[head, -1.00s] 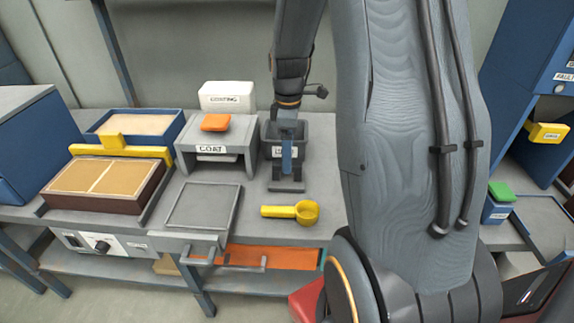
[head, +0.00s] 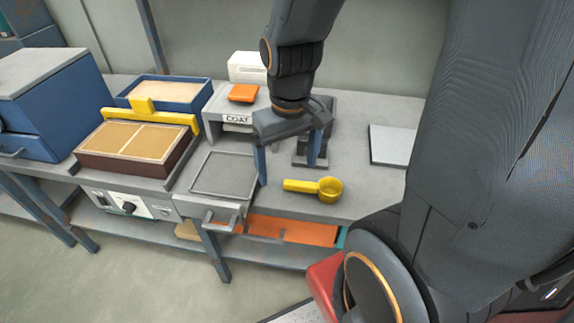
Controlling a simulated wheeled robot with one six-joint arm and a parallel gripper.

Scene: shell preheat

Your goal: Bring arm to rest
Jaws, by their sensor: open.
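My gripper (head: 287,172) hangs pointing down over the middle of the bench (head: 355,198). Its two blue fingers are spread wide apart, with nothing held between them. The yellow scoop (head: 328,190) lies on the bench just in front and to the right of the fingers. A dark grey stand (head: 305,157) behind the gripper is partly hidden by it. My arm comes down from the top of the view and fills much of the right side.
Left of the gripper are a grey COAT station (head: 238,119) with an orange block (head: 243,93), a framed tray (head: 224,174), a yellow-handled brown mould (head: 132,147), a sand box (head: 168,95) and a blue cabinet (head: 45,100). A pale plate (head: 392,145) lies right.

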